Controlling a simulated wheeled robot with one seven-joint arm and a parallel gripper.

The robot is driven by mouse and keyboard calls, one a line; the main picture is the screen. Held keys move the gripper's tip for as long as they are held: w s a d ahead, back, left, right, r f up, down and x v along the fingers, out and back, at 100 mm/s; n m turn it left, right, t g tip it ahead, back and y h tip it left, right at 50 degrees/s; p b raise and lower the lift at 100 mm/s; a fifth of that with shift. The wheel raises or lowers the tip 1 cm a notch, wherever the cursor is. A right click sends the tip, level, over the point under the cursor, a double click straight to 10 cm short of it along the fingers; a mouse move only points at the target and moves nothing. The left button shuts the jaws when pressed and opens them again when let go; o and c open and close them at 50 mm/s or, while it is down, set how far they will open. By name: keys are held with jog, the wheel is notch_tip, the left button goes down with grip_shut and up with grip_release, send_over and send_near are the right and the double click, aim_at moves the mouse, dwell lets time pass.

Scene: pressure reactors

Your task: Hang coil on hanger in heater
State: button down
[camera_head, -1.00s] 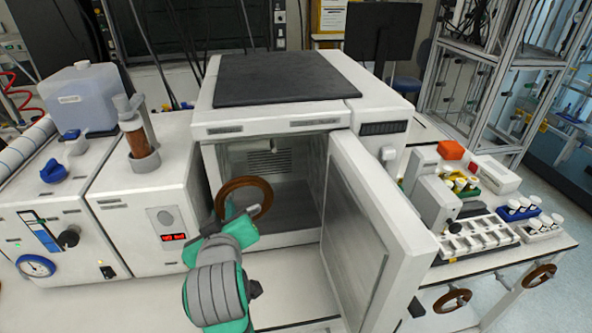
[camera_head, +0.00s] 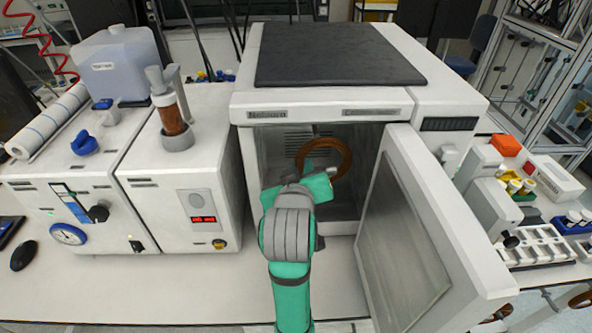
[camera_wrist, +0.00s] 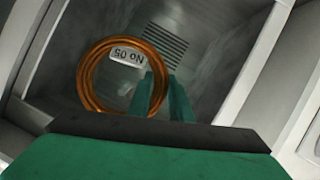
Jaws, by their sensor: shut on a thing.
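The coil (camera_head: 325,142) is a brown-orange ring. It also shows in the wrist view (camera_wrist: 84,76). My gripper (camera_head: 322,182) is shut on its lower right part, as the wrist view of the fingers (camera_wrist: 163,97) shows. The coil stands roughly upright, in line with the open front of the white heater (camera_head: 330,107); how deep it is inside is hard to tell. A small plate reading "No 05" upside down (camera_wrist: 128,55) shows within the ring; I cannot tell what it is fixed to. I cannot make out the hanger.
The heater door (camera_head: 415,235) stands open on the right, close to my arm. A vent grille (camera_wrist: 165,45) shows on the heater's back wall. A white instrument with a red display (camera_head: 190,175) stands left of the heater. Vials and racks (camera_head: 545,250) are at the far right.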

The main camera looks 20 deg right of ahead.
jog(key=shift+w+d, duration=0.3)
jog(key=shift+d, duration=0.05)
jog(key=shift+w, duration=0.7)
jog(key=w+d+f, duration=0.1)
jog(key=w+d, duration=0.1)
jog(key=w, duration=0.5)
jog(key=shift+w+f, duration=0.2)
jog(key=shift+w, duration=0.1)
dwell(0.5)
jog(key=shift+a, duration=0.1)
jog(key=c, duration=1.5)
grip_release()
jog(key=shift+c, duration=0.2)
jog(key=shift+d, duration=0.2)
